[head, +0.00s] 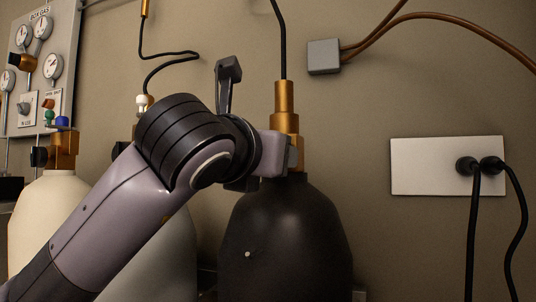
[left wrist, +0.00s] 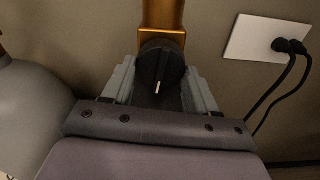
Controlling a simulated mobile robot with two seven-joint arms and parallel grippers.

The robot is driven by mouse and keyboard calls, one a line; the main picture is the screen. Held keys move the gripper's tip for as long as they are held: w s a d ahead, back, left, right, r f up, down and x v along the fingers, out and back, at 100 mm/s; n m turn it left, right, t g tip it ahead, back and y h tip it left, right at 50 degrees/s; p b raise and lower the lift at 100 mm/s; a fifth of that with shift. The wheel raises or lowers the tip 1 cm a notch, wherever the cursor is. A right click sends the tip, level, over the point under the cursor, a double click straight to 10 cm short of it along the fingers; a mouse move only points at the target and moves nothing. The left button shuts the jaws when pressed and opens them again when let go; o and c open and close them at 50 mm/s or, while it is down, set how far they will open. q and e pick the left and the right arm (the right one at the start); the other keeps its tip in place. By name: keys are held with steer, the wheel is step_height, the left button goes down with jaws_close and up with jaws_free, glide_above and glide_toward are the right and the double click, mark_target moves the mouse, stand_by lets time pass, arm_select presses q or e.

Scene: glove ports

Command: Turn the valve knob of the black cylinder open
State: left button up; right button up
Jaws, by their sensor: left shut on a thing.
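The black cylinder (head: 285,240) stands against the wall in the head view, with a brass valve (head: 285,108) on top and a black hose rising from it. My left arm comes in from the lower left, and my left gripper (head: 292,152) is at the valve's left side. In the left wrist view the black valve knob (left wrist: 160,66) with a white mark sits between the two grey fingers of my left gripper (left wrist: 160,90), which is shut on it. In the head view the knob is hidden behind the gripper. My right gripper is not in view.
A cream cylinder (head: 50,215) and a grey cylinder (head: 165,262) stand to the left, partly behind my arm. A gauge panel (head: 62,95) hangs at upper left. A wall outlet plate (head: 425,165) with two black plugs is at right.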

arm_select(q)
steer(key=shift+f, duration=0.1)
steer(key=o, duration=1)
steer(key=shift+s, duration=0.1)
steer(key=shift+s+a, duration=0.1)
steer(key=shift+s, duration=0.2)
steer(key=v, duration=0.6)
steer(key=shift+s+p, duration=0.2)
steer(key=shift+p, duration=0.15)
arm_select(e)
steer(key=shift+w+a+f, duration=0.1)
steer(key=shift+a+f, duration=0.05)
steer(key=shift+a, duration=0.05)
